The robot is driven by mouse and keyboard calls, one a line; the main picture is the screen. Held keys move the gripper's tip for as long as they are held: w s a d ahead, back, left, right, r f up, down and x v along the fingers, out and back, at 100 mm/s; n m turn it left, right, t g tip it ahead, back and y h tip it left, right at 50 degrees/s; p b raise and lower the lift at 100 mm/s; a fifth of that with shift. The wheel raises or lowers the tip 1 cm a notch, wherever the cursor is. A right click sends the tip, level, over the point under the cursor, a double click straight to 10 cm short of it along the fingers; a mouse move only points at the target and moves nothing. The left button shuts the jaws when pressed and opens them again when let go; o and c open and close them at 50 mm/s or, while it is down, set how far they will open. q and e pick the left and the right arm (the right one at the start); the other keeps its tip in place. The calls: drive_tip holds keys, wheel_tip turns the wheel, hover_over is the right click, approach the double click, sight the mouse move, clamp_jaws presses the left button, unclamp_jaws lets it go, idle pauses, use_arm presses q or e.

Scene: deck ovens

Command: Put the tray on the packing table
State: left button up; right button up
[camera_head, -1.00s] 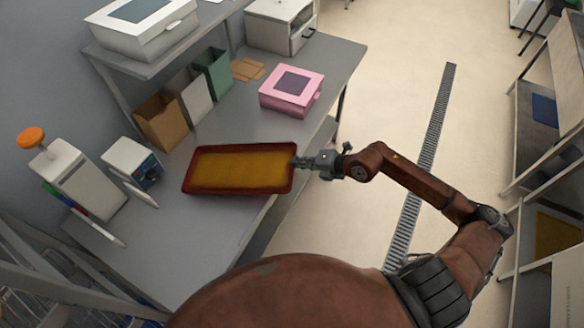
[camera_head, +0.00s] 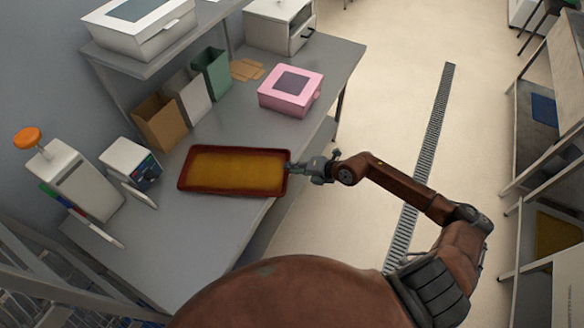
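The tray (camera_head: 183,184) is a dark red, shallow rectangle with a yellow-brown inside. It lies level over the grey packing table (camera_head: 190,240), its right end reaching past the table's front edge. I cannot tell whether its underside touches the top. My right gripper (camera_head: 291,168) is at the tray's right short rim and looks shut on it; the fingertips are small here. My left gripper is not in view.
A pink box (camera_head: 290,92) stands behind the tray. Brown, white and green bags (camera_head: 158,122) stand along the wall side. A white device (camera_head: 130,163) and a scale-like unit with an orange knob (camera_head: 28,138) are left. The table's near part is clear.

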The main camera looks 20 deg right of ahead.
drive_tip(key=shift+o, duration=1.2)
drive_tip(key=shift+r, duration=0.1)
drive_tip(key=v, duration=1.2)
